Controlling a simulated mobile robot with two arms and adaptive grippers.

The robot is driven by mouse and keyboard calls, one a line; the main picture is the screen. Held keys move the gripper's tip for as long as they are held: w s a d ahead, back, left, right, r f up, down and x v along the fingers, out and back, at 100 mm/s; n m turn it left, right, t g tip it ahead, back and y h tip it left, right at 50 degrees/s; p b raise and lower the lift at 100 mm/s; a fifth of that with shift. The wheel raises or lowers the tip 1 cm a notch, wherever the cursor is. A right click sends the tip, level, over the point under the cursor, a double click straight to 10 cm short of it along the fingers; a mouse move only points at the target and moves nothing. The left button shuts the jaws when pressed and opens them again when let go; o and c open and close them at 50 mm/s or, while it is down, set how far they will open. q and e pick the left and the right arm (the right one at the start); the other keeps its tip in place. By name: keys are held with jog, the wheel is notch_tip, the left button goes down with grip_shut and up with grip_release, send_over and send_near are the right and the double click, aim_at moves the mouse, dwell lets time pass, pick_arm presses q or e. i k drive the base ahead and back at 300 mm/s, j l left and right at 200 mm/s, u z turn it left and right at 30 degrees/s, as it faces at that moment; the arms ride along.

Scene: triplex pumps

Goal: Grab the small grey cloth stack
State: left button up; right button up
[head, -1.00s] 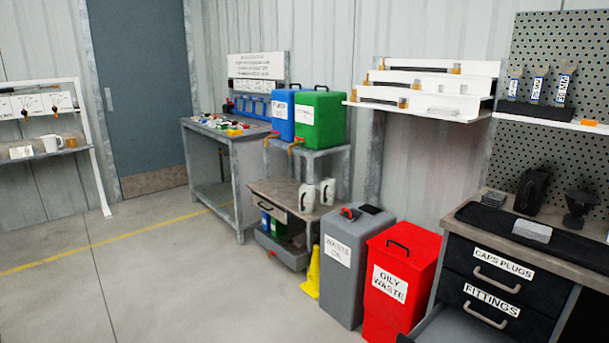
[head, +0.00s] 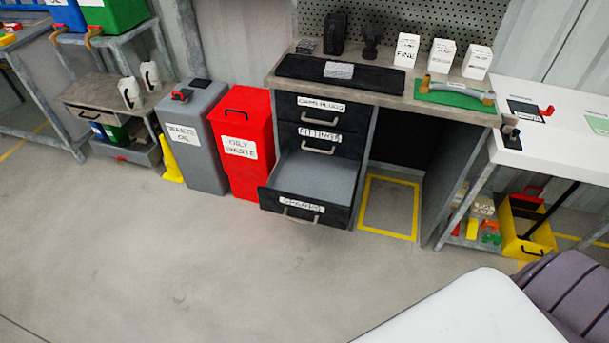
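A small light grey stack (head: 338,70), which looks like folded cloth, lies on the black mat (head: 300,68) on the workbench top. A smaller dark grey stack (head: 306,46) sits behind the mat, near the pegboard; its material is hard to make out. Neither of my grippers is in the head view. Nothing is seen touching the light grey stack.
The bench's lowest drawer (head: 302,208) stands pulled out and empty. A red oily waste bin (head: 243,150) and a grey waste oil bin (head: 192,145) stand left. Small white boxes (head: 442,55) and a green mat (head: 440,97) lie right. Floor in front is clear.

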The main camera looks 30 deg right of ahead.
aim_at(341, 70)
jog(key=z, duration=0.8)
